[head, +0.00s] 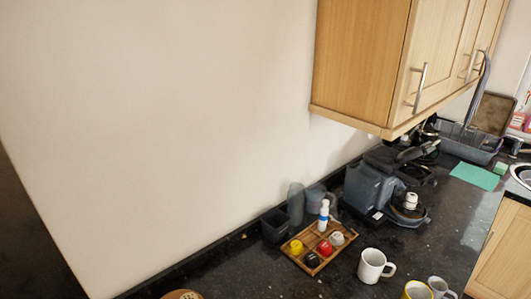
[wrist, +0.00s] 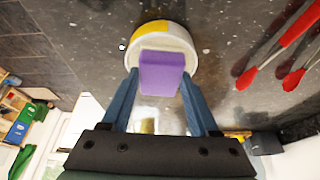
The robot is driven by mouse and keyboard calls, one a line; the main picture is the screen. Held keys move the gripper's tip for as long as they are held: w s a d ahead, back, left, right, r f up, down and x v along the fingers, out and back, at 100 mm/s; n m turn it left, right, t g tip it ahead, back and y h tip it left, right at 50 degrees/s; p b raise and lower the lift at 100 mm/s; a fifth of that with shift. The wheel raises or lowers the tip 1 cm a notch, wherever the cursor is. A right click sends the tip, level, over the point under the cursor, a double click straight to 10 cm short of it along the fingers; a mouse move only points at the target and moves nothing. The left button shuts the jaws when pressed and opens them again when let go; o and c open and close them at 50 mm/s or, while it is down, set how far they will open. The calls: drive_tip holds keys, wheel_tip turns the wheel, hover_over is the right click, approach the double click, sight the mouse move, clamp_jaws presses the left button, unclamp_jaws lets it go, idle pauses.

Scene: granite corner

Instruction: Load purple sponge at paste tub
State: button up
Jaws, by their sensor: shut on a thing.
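My gripper (wrist: 160,88), with two blue fingers, is shut on the purple sponge (wrist: 162,73) in the wrist view. The sponge is a block held between the fingertips. The paste tub (wrist: 185,37), round and whitish with a yellow patch on its side, is just beyond the sponge. The sponge overlaps the near part of the tub in the picture and hides some of it. I cannot tell whether the two touch. Neither the gripper, the sponge nor the tub can be made out in the head view.
Red-handled tongs (wrist: 270,50) lie on the dark counter right of the tub. In the head view, a wooden tray (head: 320,251) with several small items, a white mug (head: 373,266) and a coffee machine (head: 370,190) stand on the counter. A wall cupboard (head: 362,60) overhangs it.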

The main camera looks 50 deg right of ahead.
drive_tip(key=shift+r+p, duration=3.35)
drive_tip(key=shift+r, duration=0.2)
drive_tip(key=shift+f, duration=0.1)
